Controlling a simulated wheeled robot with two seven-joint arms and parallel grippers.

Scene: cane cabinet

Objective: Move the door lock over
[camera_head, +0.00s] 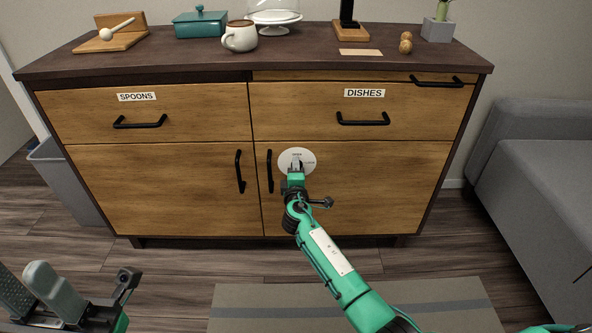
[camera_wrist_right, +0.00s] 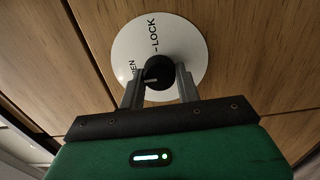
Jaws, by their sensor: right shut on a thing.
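The door lock is a white round plate (camera_head: 306,157) on the right lower cabinet door (camera_head: 380,185), beside that door's handle. In the right wrist view the plate (camera_wrist_right: 192,45) carries the words LOCK and a partly hidden OPEN. A black knob (camera_wrist_right: 158,72) with a light pointer mark sits at its middle. My right gripper (camera_head: 297,166) is at the plate, its two fingers on either side of the knob in the wrist view (camera_wrist_right: 160,85), shut on it. My left gripper (camera_head: 62,295) is at the lower left, away from the cabinet; its jaw opening is unclear.
Black vertical handles (camera_head: 240,171) (camera_head: 269,171) flank the door seam. Drawers labelled SPOONS (camera_head: 136,97) and DISHES (camera_head: 364,93) are above. A mug (camera_head: 240,37) and other items stand on top. A grey bin (camera_head: 68,182) is left, a grey sofa (camera_head: 535,160) right.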

